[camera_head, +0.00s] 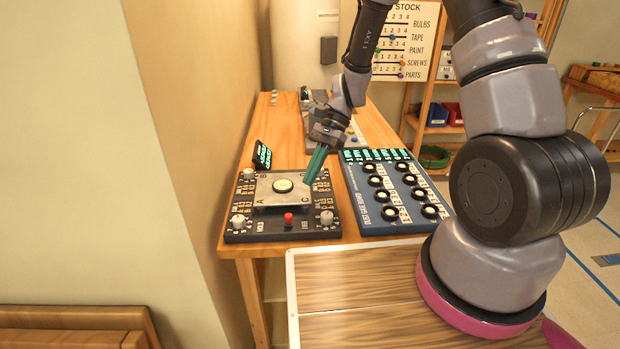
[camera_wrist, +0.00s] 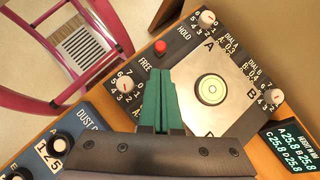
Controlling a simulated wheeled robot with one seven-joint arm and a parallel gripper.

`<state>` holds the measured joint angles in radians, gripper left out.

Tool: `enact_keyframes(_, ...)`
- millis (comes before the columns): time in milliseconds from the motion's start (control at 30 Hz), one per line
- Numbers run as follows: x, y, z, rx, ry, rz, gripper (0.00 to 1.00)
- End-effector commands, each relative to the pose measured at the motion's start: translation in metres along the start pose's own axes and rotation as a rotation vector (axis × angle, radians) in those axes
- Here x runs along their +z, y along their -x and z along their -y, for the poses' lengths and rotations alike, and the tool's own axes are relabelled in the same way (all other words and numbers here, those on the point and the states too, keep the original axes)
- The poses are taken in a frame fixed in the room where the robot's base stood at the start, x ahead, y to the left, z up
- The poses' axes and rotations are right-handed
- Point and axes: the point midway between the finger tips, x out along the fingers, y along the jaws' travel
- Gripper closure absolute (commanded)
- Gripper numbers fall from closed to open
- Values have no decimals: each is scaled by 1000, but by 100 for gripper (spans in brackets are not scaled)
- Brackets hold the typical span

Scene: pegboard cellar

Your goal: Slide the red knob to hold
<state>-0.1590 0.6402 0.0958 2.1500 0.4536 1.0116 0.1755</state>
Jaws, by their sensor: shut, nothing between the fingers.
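The red knob (camera_head: 288,217) is on the front edge of a black panel (camera_head: 262,236). In the wrist view the red knob (camera_wrist: 160,47) sits beside the printed words HOLD and FREE; I cannot tell exactly where along its travel it stands. My gripper (camera_head: 307,183) has teal fingers, shut and empty, pointing down over the right side of the panel's raised metal plate (camera_head: 266,198). In the wrist view my gripper's fingertips (camera_wrist: 161,73) show just below the red knob, apart from it as far as I can see. The fingers hide part of the plate.
White dials (camera_head: 238,221) stand at the panel's corners, and a round level (camera_head: 283,185) is on the plate. A small display (camera_head: 262,155) stands behind. A blue panel with several black-ringed knobs (camera_head: 394,195) is to the right. The wall is close on the left.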

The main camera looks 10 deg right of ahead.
Motion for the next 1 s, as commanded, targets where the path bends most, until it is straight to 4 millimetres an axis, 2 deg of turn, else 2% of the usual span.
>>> enact_keyframes(200,0,-42,-1,3,0,2,100)
enact_keyframes(400,0,-68,-1,2,1,0,100)
enact_keyframes(567,0,-76,0,0,1,-1,100)
enact_keyframes(867,0,-76,0,0,1,-1,100)
enact_keyframes(1000,5,-80,6,1,4,-2,100)
